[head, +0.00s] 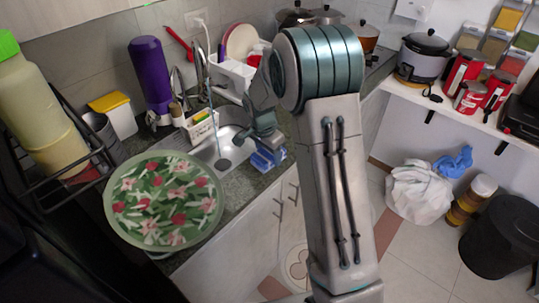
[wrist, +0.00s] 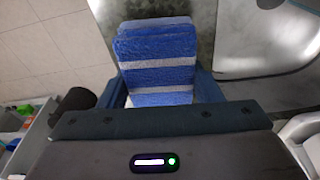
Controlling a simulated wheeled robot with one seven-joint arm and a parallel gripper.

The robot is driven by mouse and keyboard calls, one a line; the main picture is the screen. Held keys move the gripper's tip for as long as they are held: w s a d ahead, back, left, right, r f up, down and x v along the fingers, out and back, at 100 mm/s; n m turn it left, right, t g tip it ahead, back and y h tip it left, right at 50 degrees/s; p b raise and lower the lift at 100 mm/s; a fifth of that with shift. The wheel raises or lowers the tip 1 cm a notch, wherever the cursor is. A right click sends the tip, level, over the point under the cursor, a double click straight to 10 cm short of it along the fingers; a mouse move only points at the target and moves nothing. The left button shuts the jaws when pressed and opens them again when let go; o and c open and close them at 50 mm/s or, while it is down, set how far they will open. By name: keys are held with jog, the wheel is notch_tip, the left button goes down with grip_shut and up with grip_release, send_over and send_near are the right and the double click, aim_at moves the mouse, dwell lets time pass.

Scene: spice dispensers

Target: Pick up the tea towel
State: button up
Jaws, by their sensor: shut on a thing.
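The tea towel (wrist: 157,72) is blue with pale grey stripes. In the wrist view it lies folded at the counter's edge, directly in front of my gripper (wrist: 160,100), with a finger at each side of it. In the head view the towel (head: 265,158) shows as a small blue patch at the front edge of the sink. My gripper (head: 262,145) is over it there, shut on the towel. The towel's near end is hidden behind the gripper body in the wrist view.
The sink (head: 222,160) lies left of the gripper, with a sponge holder (head: 202,128) behind. A green floral tray (head: 163,203) is on the counter's left. A purple bottle (head: 150,75) stands at the back. Floor is open right of the cabinets.

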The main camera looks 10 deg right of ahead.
jog(key=r, duration=0.2)
jog(key=d+r+b, duration=0.1)
jog(key=r, duration=0.1)
jog(key=shift+s, duration=0.25)
jog(key=s+d+r+b, duration=0.2)
jog(key=s+d+r, duration=0.3)
jog(key=d, duration=0.4)
jog(key=shift+s+r, duration=0.25)
jog(key=shift+r, duration=0.45)
jog(key=shift+o, duration=1.1)
jog(key=shift+c, duration=0.2)
